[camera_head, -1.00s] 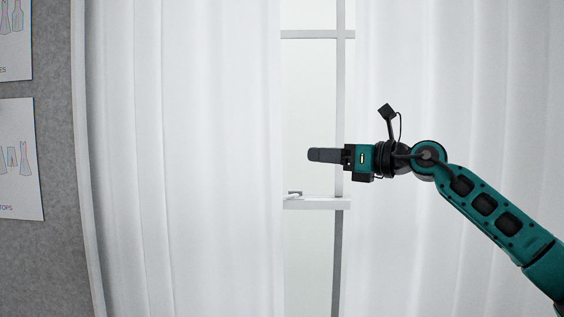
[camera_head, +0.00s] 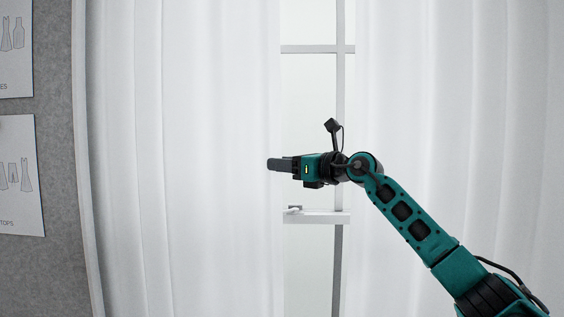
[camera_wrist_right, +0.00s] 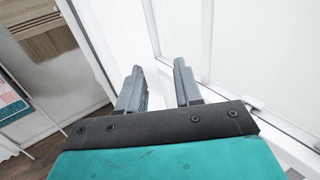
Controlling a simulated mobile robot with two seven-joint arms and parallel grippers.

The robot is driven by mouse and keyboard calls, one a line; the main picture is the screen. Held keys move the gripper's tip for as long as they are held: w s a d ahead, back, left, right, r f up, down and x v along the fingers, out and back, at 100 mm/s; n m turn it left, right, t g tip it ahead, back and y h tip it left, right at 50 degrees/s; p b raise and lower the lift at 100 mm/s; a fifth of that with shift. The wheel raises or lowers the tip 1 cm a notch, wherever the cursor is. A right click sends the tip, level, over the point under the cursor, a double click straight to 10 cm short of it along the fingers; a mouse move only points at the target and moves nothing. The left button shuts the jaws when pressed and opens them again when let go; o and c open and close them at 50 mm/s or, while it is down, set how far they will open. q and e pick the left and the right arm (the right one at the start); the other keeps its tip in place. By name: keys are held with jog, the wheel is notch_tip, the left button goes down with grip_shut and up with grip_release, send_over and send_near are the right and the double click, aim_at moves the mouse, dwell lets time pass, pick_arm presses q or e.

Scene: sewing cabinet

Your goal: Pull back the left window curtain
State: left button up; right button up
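The left window curtain (camera_head: 190,120) hangs as a tall white sheet with soft folds, covering the left part of the window. My right gripper (camera_head: 272,165) points left, and its fingertips overlap the curtain's inner edge in the head view. In the right wrist view the two grey fingers (camera_wrist_right: 157,75) stand apart with a gap between them. A pale surface shows behind the gap; I cannot tell whether curtain cloth lies between the fingers or touches them. My left gripper is not in view.
The window frame (camera_head: 340,100) shows between the curtains, with a small latch (camera_head: 294,208) on its crossbar. The right curtain (camera_head: 460,120) hangs behind my right arm. A grey board (camera_head: 45,270) with pattern sheets (camera_head: 18,175) is at the far left.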

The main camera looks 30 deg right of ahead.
jog(key=shift+w+a, duration=0.1)
jog(key=shift+w, duration=0.15)
jog(key=shift+c, duration=0.4)
grip_shut()
